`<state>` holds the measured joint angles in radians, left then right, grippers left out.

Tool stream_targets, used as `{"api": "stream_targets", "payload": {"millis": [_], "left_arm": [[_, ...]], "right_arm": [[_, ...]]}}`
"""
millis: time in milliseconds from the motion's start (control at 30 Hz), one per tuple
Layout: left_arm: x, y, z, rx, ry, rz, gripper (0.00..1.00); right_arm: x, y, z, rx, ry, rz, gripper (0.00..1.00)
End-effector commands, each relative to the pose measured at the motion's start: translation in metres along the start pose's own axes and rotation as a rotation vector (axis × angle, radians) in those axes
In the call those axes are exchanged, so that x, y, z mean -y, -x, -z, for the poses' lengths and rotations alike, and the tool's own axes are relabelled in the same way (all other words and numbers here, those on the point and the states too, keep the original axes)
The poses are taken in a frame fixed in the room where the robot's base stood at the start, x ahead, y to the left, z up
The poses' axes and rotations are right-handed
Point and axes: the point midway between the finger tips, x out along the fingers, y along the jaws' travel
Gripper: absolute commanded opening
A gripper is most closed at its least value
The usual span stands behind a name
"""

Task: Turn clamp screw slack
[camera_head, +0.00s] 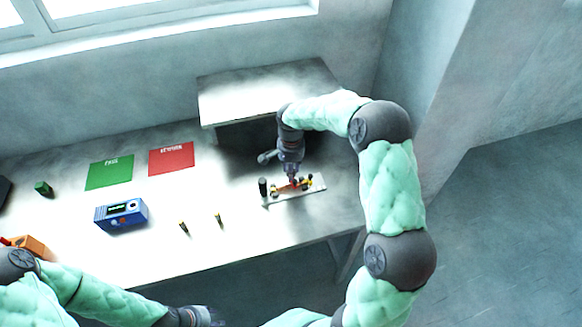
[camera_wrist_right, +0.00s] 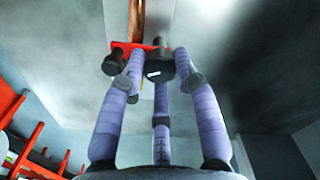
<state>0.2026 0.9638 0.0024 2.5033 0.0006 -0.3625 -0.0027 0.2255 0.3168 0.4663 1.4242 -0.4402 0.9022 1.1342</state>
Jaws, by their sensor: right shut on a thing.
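The clamp fixture is a pale plate (camera_head: 311,188) with red and yellow parts and a dark upright post (camera_head: 263,187) at its left end. It lies on the right part of the table. My right gripper (camera_head: 293,181) points down at the fixture. In the right wrist view my right gripper (camera_wrist_right: 160,72) has its fingers closed around a black round screw knob (camera_wrist_right: 159,62) with a small white mark. A red clamp part (camera_wrist_right: 122,48) shows behind the knob. My left gripper (camera_head: 208,317) is at the bottom edge, away from the fixture; its fingers are unclear.
A raised shelf (camera_head: 260,88) stands behind the fixture. Left of it lie a red mat (camera_head: 171,158), a green mat (camera_head: 110,173), a blue device (camera_head: 121,214) and two small brass-coloured pieces (camera_head: 184,228). A green block (camera_head: 43,188) and an orange thing (camera_head: 36,247) are farther left.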

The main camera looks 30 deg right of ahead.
Motion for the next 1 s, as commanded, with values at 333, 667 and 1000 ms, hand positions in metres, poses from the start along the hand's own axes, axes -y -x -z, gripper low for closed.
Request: {"api": "stream_targets", "payload": {"millis": [333, 667, 1000], "left_arm": [[-0.005, 0.015, -0.001, 0.0, 0.0, 0.0, 0.4], [-0.009, 0.026, -0.001, 0.0, 0.0, 0.0, 0.4], [-0.013, 0.037, -0.001, 0.0, 0.0, 0.0, 0.4]], "right_arm": [[0.0, 0.002, 0.0, -0.001, 0.33, 0.001, 0.0], [0.001, 0.002, 0.0, 0.0, 0.644, 0.0, 0.0], [0.001, 0.002, 0.0, -0.001, 0.966, 0.0, 0.0]]}}
